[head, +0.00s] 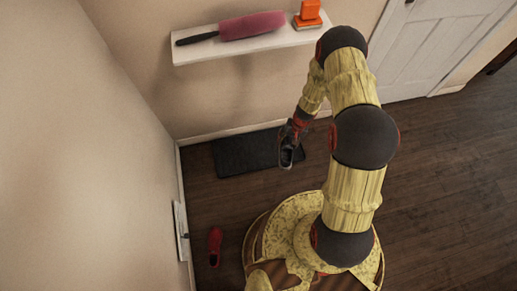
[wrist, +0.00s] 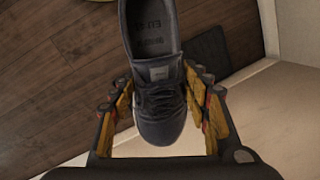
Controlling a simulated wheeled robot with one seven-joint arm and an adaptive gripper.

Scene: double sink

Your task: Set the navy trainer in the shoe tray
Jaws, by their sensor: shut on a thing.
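The navy trainer (wrist: 160,103) is dark, with a pale sole edge, laces and an open collar. My gripper (wrist: 163,108) is shut on it, with a finger on each side of its front half. In the head view the trainer (head: 287,158) hangs below my gripper (head: 293,132), by the right end of the shoe tray. The shoe tray (head: 235,155) is a flat black rectangle on the floor along the back wall. A dark corner, likely of the tray (wrist: 209,48), shows right of the trainer in the wrist view. The trainer's height above the floor is hard to tell.
A red shoe (head: 214,246) lies on the wooden floor near the left wall. A white wall shelf (head: 250,46) above the tray holds a pink duster (head: 251,25) and an orange object (head: 308,14). A white door (head: 430,45) is at back right. Floor at right is clear.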

